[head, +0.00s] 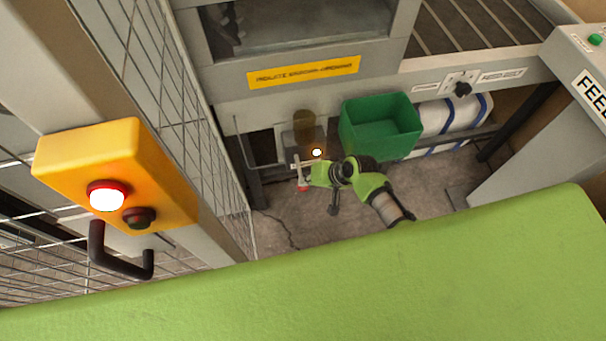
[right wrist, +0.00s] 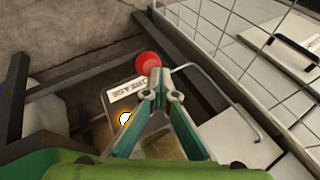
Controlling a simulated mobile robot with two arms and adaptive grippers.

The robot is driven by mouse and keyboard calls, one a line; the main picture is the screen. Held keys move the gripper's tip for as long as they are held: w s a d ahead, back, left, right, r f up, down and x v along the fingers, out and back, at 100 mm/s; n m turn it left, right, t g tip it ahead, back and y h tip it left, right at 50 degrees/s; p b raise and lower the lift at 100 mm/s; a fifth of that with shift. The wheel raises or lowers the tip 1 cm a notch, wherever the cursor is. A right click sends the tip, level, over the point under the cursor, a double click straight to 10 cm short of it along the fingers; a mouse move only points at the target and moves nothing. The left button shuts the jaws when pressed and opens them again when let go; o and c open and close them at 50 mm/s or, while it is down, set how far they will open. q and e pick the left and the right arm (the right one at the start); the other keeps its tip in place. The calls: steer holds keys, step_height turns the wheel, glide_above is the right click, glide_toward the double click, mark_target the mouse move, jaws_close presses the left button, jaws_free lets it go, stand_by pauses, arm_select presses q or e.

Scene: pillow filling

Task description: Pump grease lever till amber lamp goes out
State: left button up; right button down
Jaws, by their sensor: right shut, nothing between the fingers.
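The grease unit (head: 304,140) stands low by the machine, with a brownish reservoir on top. Its lamp (head: 317,152) is lit, and in the right wrist view the lamp (right wrist: 125,118) glows white with an amber halo. A red knob (head: 303,188) on the pump lever shows below the unit; in the right wrist view the knob (right wrist: 148,64) lies just beyond my fingertips. My right gripper (right wrist: 157,78) is shut and empty, close to the knob; I cannot tell whether they touch. In the head view my right gripper (head: 302,166) is small. My left gripper is out of view.
A green bin (head: 380,128) stands right of the grease unit. A mesh fence (head: 205,110) rises at left, with a yellow box (head: 115,175) bearing a lit red lamp. A bent metal rod (right wrist: 215,85) passes beside my fingers. Concrete floor (head: 300,232) is open in front.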

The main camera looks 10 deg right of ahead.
steer(key=shift+w+r+p, duration=0.25)
steer(key=shift+r+p, duration=0.7)
steer(key=shift+r, duration=0.05)
steer(key=shift+w+r+p, duration=0.3)
steer(key=shift+r+p, duration=0.6)
steer(key=shift+r, duration=0.15)
steer(key=shift+w+r+p, duration=0.25)
steer(key=shift+r+p, duration=0.7)
steer(key=shift+r, duration=0.05)
steer(key=r+p, duration=0.2)
steer(key=w+r+p, duration=0.1)
steer(key=r+p, duration=0.1)
steer(key=shift+w+r, duration=0.1)
steer(key=shift+r, duration=0.3)
steer(key=shift+w, duration=0.1)
stand_by(0.8)
